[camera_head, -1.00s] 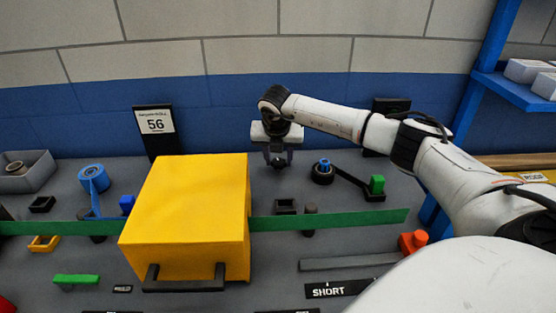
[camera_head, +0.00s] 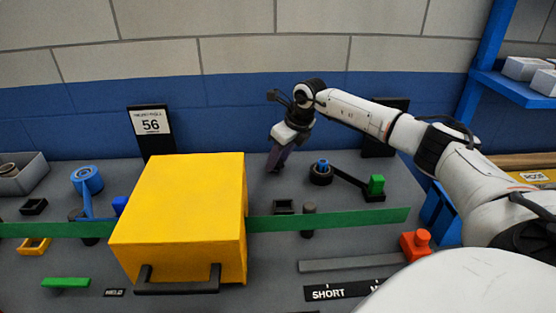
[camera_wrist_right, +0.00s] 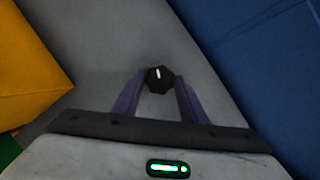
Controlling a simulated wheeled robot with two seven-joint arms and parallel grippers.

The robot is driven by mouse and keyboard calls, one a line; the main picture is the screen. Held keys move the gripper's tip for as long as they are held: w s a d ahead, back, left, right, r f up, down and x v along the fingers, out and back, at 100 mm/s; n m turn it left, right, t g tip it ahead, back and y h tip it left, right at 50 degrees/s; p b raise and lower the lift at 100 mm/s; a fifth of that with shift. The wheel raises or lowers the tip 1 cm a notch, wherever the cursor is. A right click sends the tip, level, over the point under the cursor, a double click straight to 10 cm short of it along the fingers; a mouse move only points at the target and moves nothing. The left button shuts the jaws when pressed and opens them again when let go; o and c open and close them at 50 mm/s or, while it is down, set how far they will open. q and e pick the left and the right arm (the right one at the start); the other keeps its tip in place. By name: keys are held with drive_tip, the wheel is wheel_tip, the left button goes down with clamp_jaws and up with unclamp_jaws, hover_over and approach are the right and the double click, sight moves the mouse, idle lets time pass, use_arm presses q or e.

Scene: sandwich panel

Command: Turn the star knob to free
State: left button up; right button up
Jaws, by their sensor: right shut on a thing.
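The star knob (camera_wrist_right: 158,79) is a small black lobed knob with a white mark in the right wrist view, low on the grey panel. My right gripper (camera_wrist_right: 157,92) has one purple finger on each side of it and is shut on it. In the head view the right gripper (camera_head: 274,167) points down to the panel behind and right of the yellow box, tilted, and its fingers hide the knob. The marking around the knob cannot be read. My left gripper is not in view.
The large yellow box (camera_head: 180,200) stands left of the right gripper. A black wheel with a blue hub (camera_head: 321,170) and an arm with a green block (camera_head: 376,185) are close on its right. A green strip (camera_head: 335,219) runs in front. A blue wall rises behind.

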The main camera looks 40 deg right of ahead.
drive_tip(key=shift+w+d+n+y, duration=0.1)
drive_tip(key=shift+n+y, duration=0.3)
drive_tip(key=shift+n, duration=0.65)
drive_tip(key=shift+w+d+n+y, duration=0.1)
drive_tip(key=shift+n+y, duration=0.3)
drive_tip(key=shift+n, duration=0.65)
drive_tip(key=o, duration=1.1)
drive_tip(key=shift+s, duration=0.1)
drive_tip(key=shift+c, duration=0.2)
drive_tip(key=v, duration=1)
drive_tip(key=shift+r+b, duration=0.25)
drive_tip(key=shift+b, duration=0.2)
drive_tip(key=shift+d+g, duration=0.1)
drive_tip(key=shift+g, duration=0.2)
